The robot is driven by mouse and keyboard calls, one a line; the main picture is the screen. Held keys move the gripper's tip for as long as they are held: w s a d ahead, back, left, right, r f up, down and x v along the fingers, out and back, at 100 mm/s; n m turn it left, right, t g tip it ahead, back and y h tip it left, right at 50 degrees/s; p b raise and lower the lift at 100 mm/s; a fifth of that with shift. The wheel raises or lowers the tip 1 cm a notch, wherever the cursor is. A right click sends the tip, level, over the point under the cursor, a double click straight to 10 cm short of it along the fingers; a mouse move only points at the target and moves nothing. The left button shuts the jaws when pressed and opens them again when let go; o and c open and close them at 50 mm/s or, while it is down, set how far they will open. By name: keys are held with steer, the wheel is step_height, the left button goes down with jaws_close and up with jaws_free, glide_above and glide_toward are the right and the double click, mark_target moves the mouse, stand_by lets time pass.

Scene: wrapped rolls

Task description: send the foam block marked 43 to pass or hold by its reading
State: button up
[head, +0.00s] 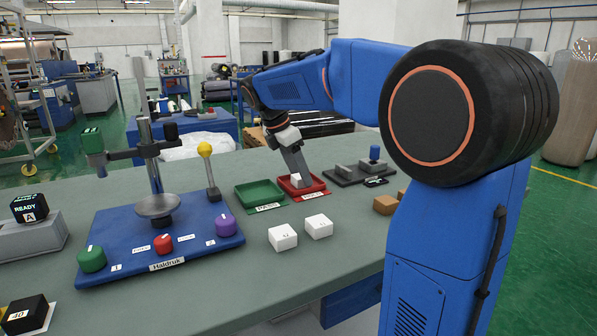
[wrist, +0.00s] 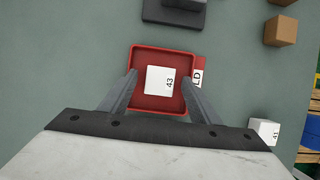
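The white foam block marked 43 (wrist: 158,81) lies in the red tray (wrist: 187,54), whose partly hidden label ends in "LD". In the head view the block (head: 296,177) shows only partly beside my gripper at the red tray (head: 318,186). My gripper (wrist: 159,78) is open, with one finger on each side of the block and a visible gap on both sides. The blue test stand (head: 120,234) carries a round plate (head: 157,205).
Two white blocks, (head: 283,237) and (head: 318,226), lie in front of the trays; a block marked 41 (wrist: 265,131) shows in the wrist view. The stand has green, red and purple knobs and a yellow-topped lever (head: 205,150). A display (head: 30,208) reads READY, A. Brown blocks (head: 385,204) lie right.

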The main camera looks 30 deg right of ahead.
steer(key=v, duration=1.7)
steer(key=shift+r, duration=0.15)
steer(key=shift+a, duration=0.1)
